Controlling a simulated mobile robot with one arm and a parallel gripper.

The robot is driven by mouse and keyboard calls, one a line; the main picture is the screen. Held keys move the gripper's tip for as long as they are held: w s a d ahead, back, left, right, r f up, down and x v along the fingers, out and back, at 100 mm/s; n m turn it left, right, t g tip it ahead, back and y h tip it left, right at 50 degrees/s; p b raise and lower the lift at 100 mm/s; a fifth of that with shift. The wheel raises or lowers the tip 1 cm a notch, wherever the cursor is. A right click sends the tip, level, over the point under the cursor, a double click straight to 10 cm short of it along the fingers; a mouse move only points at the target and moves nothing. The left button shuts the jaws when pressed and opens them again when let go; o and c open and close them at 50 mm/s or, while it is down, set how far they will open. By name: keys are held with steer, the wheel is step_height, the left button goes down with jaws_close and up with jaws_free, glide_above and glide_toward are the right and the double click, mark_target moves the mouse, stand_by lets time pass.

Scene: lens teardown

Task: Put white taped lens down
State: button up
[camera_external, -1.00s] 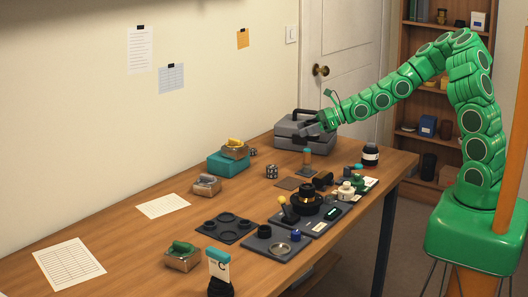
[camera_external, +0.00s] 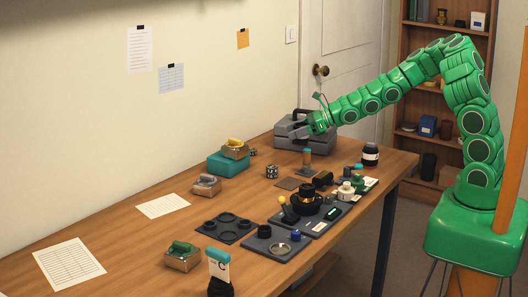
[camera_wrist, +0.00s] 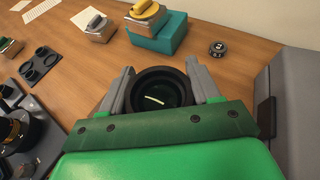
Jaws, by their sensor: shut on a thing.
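My gripper (camera_wrist: 162,86) is shut on a dark round lens (camera_wrist: 160,100), with one grey finger on each side of it. I look into its black ring and glass in the wrist view. No white tape shows on the part I see. In the external view my gripper (camera_external: 301,129) is at the far end of the bench, in front of the grey toolbox (camera_external: 318,143). The held lens cannot be made out there. Whether it touches the bench top is hard to tell.
The toolbox stands close at the right in the wrist view (camera_wrist: 295,100). A teal box (camera_wrist: 158,42) with a metal tin on it and a small dark marked cylinder (camera_wrist: 217,48) stand beyond my gripper. Bare wood (camera_wrist: 75,95) lies left of my fingers.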

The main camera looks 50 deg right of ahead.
steer(key=w+f, duration=0.6)
steer(key=w, duration=0.1)
steer(key=shift+w+f, duration=0.45)
steer(key=shift+f, duration=1.6)
steer(key=shift+f, duration=0.15)
steer(key=o, duration=1.2)
steer(key=shift+c, duration=0.2)
